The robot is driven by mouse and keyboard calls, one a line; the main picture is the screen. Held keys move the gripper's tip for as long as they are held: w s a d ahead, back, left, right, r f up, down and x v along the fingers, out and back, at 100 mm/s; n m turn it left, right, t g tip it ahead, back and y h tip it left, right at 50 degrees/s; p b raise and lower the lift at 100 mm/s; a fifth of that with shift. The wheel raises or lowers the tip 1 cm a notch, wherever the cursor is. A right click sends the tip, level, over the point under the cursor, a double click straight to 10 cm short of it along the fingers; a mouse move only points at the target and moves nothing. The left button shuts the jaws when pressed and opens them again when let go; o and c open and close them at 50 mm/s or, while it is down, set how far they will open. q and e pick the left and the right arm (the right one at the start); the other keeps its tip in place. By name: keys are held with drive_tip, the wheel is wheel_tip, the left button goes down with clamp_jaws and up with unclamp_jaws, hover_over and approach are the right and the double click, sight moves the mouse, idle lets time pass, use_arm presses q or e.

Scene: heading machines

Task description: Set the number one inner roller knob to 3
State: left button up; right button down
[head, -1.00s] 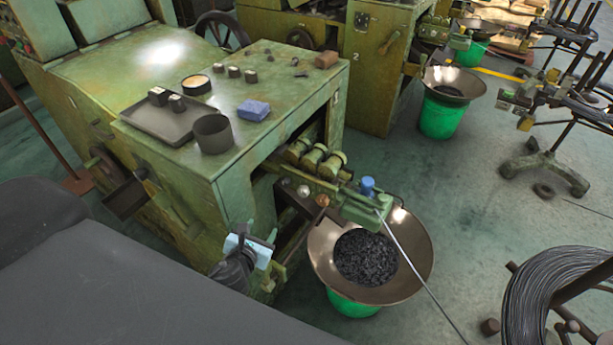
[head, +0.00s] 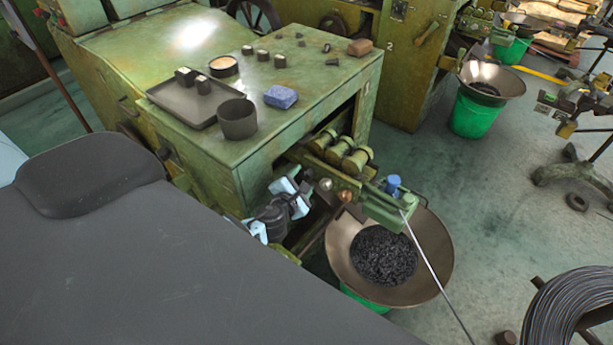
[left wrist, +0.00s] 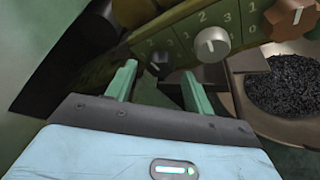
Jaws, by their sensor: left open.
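Three knobs sit in a row on the green roller bracket of the nearest machine. In the left wrist view they are a dark knob (left wrist: 158,65), a silver knob (left wrist: 212,43) and a copper-brown knob (left wrist: 291,18), each with painted numbers around it. The silver knob (head: 325,184) and the brown knob (head: 345,196) also show in the head view. My left gripper (left wrist: 158,80) is open and empty, its two green fingers on either side of the dark knob in the picture. I cannot tell whether they touch it, nor read its setting. My right gripper is out of view.
A wide metal bowl (head: 345,247) of dark small parts stands below the bracket, right of my left gripper (head: 300,186). Three rollers (head: 340,152) and a blue cap (head: 393,184) top the bracket. A thin rod slants down to the right. Open floor lies further right.

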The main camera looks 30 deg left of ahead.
use_arm(q)
drive_tip(key=shift+x, duration=1.2)
drive_tip(key=shift+c, duration=0.3)
drive_tip(key=c, duration=0.9)
